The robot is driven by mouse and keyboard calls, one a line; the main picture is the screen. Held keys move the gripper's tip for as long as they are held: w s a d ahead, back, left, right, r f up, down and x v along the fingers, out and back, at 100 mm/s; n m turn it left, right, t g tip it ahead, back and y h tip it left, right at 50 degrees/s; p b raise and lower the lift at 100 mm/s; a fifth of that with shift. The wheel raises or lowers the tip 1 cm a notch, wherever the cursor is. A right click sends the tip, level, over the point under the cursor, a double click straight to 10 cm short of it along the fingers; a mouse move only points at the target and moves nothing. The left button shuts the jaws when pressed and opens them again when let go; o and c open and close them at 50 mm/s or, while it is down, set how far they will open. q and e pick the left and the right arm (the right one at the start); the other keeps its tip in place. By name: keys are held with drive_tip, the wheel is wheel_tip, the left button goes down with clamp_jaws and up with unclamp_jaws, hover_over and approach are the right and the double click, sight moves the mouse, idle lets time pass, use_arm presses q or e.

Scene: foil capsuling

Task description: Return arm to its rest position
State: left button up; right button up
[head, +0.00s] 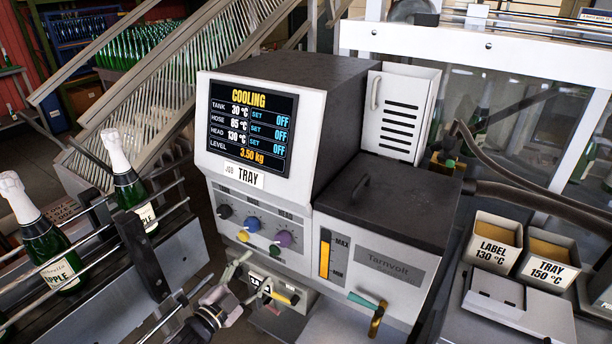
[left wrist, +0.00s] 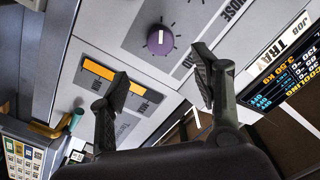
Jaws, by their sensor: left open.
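My left gripper (head: 228,290) is low in the head view, in front of the machine's lower front, below the knobs. In the left wrist view the left gripper (left wrist: 162,84) has its two dark fingers spread apart with nothing between them. The melter machine (head: 290,80) fills the middle of the head view; its screen (head: 248,124) reads COOLING, with the tank at 30 °C and settings OFF. The purple knob (head: 284,239) lies beyond the fingers in the left wrist view (left wrist: 161,40). My right gripper is not in view.
Green bottles with white tops (head: 127,187) stand on a railed conveyor at left. A level gauge (head: 325,258) and a teal-handled valve (head: 368,304) are on the machine's front.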

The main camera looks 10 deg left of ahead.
use_arm(q)
drive_tip(key=s+a+f+n+g+y, duration=0.15)
drive_tip(key=s+f, duration=0.35)
drive_tip(key=f, duration=0.5)
drive_tip(key=s+a+f+n+g+y, duration=0.1)
drive_tip(key=s+f+n+g+y, duration=0.3)
drive_tip(key=f, duration=0.7)
drive_tip(key=s+a+f+n+g, duration=0.1)
drive_tip(key=s+a+f+g, duration=0.1)
drive_tip(key=s+f, duration=0.65)
drive_tip(key=s+d+f+n+g, duration=0.1)
drive_tip(key=s+f+g, duration=0.1)
drive_tip(key=s+f, duration=0.4)
drive_tip(key=s+d+f+n+g+b, duration=0.1)
drive_tip(key=s+f, duration=0.5)
drive_tip(key=s, duration=0.9)
drive_tip(key=s+d+f+n+g, duration=0.2)
drive_tip(key=s+f+g, duration=0.3)
drive_tip(key=s, duration=0.6)
wheel_tip(320, 180, down, 2)
drive_tip(key=shift+d+y, duration=0.35)
drive_tip(key=shift+d, duration=0.05)
drive_tip(key=shift+g, duration=0.25)
drive_tip(key=shift+c, duration=0.5)
